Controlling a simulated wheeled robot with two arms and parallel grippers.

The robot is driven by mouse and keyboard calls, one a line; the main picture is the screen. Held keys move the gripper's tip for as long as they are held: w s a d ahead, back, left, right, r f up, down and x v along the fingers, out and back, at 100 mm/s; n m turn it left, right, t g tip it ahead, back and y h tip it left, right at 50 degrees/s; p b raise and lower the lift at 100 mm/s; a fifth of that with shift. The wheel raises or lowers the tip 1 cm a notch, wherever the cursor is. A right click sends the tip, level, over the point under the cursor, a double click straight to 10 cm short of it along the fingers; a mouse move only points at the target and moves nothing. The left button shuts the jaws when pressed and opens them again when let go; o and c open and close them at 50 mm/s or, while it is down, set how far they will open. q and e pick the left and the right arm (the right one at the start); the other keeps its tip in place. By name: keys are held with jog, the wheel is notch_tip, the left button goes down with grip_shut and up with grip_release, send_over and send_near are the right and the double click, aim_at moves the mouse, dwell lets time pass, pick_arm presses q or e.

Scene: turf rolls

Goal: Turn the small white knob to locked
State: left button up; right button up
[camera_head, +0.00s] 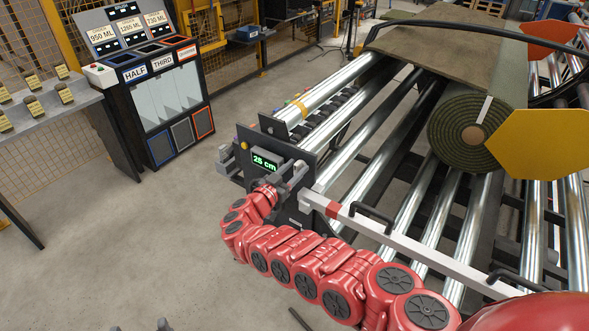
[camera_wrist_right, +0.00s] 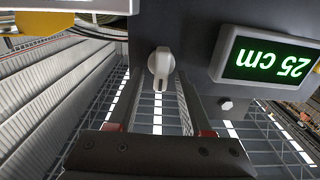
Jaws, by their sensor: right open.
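The small white knob (camera_wrist_right: 160,66) sits on the dark panel in the right wrist view, with its narrow grip upright in that picture. My right gripper (camera_wrist_right: 157,90) is open, and its two fingers point at the panel on either side of the knob's line. Whether the fingers reach around the knob or stop short of it I cannot tell. In the head view my right gripper (camera_head: 290,176) is beside the green 25 cm display (camera_head: 264,161); the knob is hidden there. Small grey tips at the bottom edge may be my left gripper (camera_head: 140,327).
A small pale round fitting (camera_wrist_right: 226,103) is on the panel near the display. The roller machine (camera_head: 345,135) carries a turf roll (camera_head: 465,125), with a yellow plate (camera_head: 540,143) beside it. A white bar (camera_head: 400,243) runs along its front.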

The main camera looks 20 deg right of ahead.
grip_shut()
